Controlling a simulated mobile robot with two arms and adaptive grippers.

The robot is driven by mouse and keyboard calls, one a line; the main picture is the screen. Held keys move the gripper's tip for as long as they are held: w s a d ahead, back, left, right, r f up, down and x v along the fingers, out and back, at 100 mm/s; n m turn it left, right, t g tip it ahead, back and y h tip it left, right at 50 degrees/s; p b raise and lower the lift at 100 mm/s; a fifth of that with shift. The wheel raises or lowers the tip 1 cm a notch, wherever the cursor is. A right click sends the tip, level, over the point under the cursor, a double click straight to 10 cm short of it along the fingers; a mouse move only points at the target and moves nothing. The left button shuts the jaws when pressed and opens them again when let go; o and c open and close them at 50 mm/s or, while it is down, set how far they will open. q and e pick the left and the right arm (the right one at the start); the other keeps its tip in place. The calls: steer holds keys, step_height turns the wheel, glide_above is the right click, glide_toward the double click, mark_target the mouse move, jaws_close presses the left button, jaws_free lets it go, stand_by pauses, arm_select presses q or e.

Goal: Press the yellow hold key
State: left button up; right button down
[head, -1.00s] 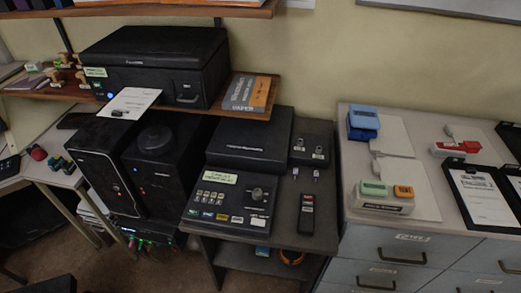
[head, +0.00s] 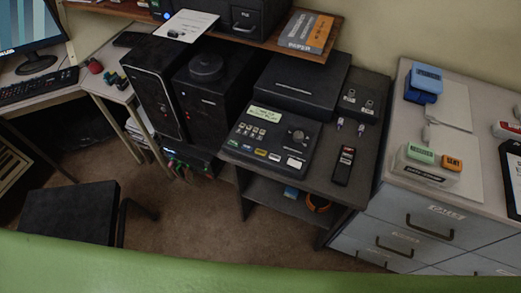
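The dark console (head: 232,140) with a small lit display (head: 266,114) and a round knob (head: 297,136) sits on the dark desk. Its front row holds several small coloured keys. The key lettering is too small to read, and I cannot tell whether the yellow key is pressed. Neither of my grippers is in view.
A black handset (head: 343,166) lies right of the console. A black box (head: 300,82) stands behind it. Black computer towers (head: 150,95) stand to the left, and grey drawers (head: 420,215) to the right. A black stool (head: 70,213) is at lower left. Brown floor is open before the desk.

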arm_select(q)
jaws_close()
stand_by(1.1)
